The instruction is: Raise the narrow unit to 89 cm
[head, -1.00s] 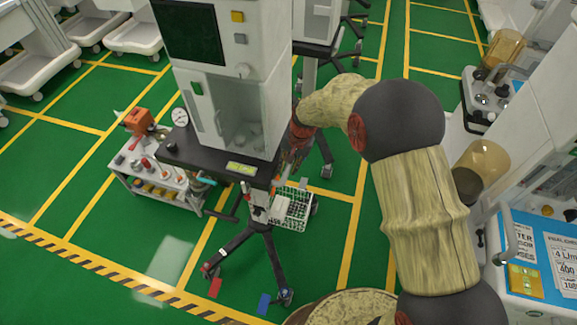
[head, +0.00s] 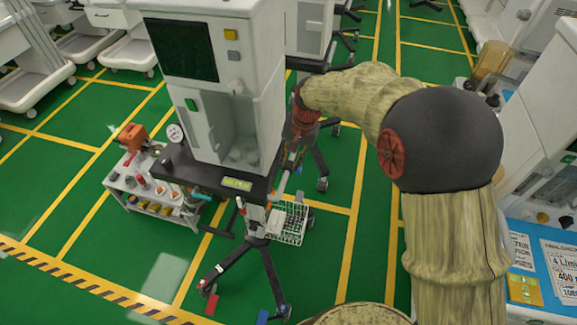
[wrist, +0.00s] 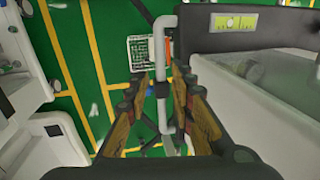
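The narrow unit (head: 266,85) is a tall white housing with a dark screen, standing on a dark shelf (head: 200,178) above a column with splayed wheeled legs. A green-lit display (head: 237,183) sits on the shelf's front edge; its digits are too small to read. In the wrist view the shelf edge and display (wrist: 232,22) lie at the right. My gripper (wrist: 160,82) is open, with a grey bent tube (wrist: 166,60) showing between its fingers; I cannot tell whether they touch it. In the head view my gripper is mostly hidden at the unit's right side.
A low cart (head: 150,192) with tools and a gauge stands left of the unit. A white wire basket (head: 288,222) hangs low by the column. A machine with a blue panel (head: 545,265) is close at right. Green floor lies open in front.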

